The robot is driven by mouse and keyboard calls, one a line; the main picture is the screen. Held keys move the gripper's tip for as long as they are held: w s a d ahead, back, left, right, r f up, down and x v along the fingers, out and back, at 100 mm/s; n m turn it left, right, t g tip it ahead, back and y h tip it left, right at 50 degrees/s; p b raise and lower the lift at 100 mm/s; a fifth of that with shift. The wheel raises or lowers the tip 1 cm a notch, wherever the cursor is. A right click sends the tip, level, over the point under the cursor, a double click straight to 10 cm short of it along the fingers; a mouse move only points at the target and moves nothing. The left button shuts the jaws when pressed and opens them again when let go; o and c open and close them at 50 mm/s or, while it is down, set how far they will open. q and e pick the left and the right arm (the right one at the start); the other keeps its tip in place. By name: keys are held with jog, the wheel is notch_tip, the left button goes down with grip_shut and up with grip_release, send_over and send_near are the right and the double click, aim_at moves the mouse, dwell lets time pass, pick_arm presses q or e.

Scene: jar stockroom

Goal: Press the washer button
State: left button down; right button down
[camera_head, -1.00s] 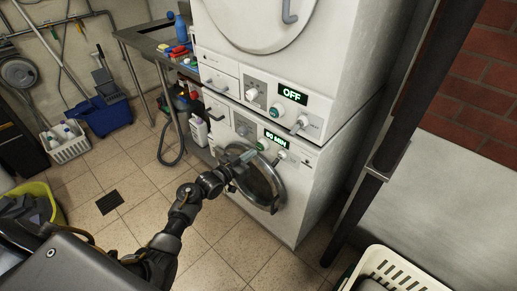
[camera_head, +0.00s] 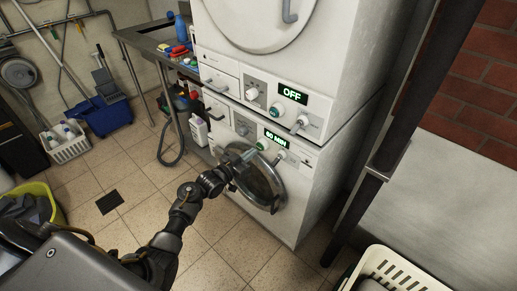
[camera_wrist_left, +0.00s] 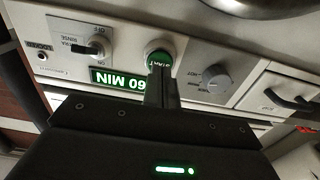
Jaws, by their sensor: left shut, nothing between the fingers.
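The washer (camera_head: 304,204) is the lower white machine, with a round glass door. Its lit display (camera_head: 276,138) reads 60 MIN; the display also shows upside down in the left wrist view (camera_wrist_left: 119,80). The green START button (camera_head: 262,144) is beside the display, and it shows in the left wrist view (camera_wrist_left: 159,60). My left gripper (camera_head: 251,155) is shut and empty in front of the panel. In the left wrist view its fingertips (camera_wrist_left: 162,72) overlap the button's edge; I cannot tell whether they touch it. My right gripper is out of view.
A second white machine (camera_head: 349,66) is stacked on top, its display reading OFF. A dark post (camera_head: 391,130) stands to the right. A white laundry basket (camera_head: 386,262) is at the lower right. A steel table (camera_head: 135,35) with bottles is at the left. The tiled floor before the washer is clear.

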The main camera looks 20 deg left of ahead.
pick_arm(q)
jog(key=shift+b+x, duration=0.4)
jog(key=shift+x, duration=0.55)
jog(key=shift+s, duration=0.1)
jog(key=shift+p+v, duration=0.85)
jog(key=shift+v, duration=0.15)
jog(key=p+v, duration=0.3)
jog(key=v, duration=0.4)
jog(key=shift+p, duration=0.3)
jog(key=shift+f, duration=0.1)
